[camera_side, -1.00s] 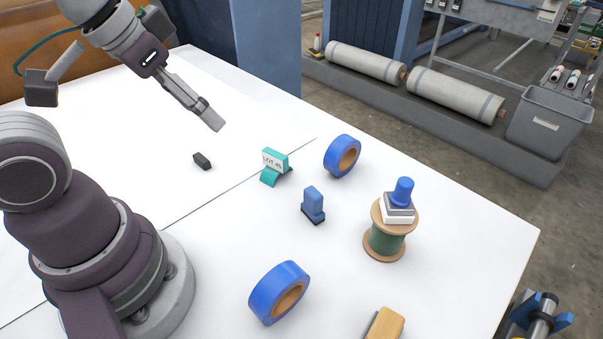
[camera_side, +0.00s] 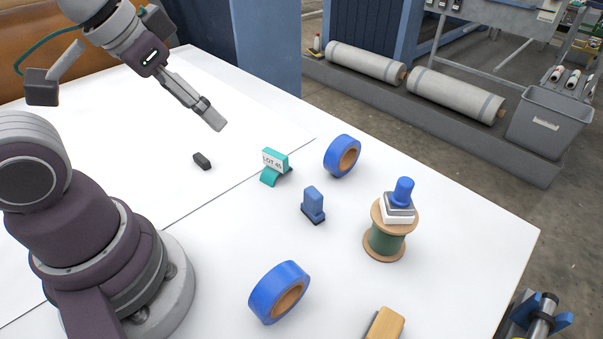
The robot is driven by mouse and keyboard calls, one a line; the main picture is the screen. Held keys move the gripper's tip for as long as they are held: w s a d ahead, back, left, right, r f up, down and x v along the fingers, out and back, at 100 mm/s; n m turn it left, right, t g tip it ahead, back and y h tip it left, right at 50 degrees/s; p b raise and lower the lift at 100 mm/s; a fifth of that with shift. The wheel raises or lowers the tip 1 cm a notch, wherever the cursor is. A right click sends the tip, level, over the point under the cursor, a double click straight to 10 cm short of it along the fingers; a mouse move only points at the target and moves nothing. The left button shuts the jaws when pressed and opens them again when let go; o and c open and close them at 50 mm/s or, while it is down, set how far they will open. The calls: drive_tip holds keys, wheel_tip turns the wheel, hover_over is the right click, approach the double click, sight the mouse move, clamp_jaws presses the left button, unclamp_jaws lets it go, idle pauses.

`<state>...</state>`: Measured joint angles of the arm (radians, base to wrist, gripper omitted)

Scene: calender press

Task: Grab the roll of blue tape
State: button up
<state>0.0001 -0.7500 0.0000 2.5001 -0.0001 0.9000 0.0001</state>
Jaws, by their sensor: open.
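Two rolls of blue tape stand on edge on the white table. One blue tape roll (camera_side: 333,151) is toward the back, right of the teal label holder. The other blue tape roll (camera_side: 266,291) is near the front, right of my base. Both show a brown cardboard core. My gripper (camera_side: 215,121) is open and empty, in the air above the table at the upper left. It is left of both rolls and apart from them. Its fingers overlap from this side, so the gap between them is hidden.
A teal "LOT 45" holder (camera_side: 274,162), a blue stamp (camera_side: 312,202) and a small black block (camera_side: 202,161) sit between the gripper and the rolls. A green spool (camera_side: 386,241) bears stacked blocks and a blue knob. A wooden piece (camera_side: 386,324) lies at the front edge.

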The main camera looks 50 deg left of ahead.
drive_tip(key=o, duration=0.6)
drive_tip(key=shift+c, duration=0.2)
drive_tip(key=m+g, duration=0.5)
drive_tip(key=m, duration=1.3)
hover_over(280, 294)
drive_tip(key=w+a, duration=0.2)
drive_tip(key=f, duration=0.9)
drive_tip(key=shift+s+f, duration=0.1)
drive_tip(key=shift+s, duration=0.15)
drive_tip(key=shift+g, duration=0.3)
drive_tip(key=f, duration=1)
drive_tip(key=shift+s+d+f, duration=0.25)
drive_tip(key=shift+d+f, duration=0.05)
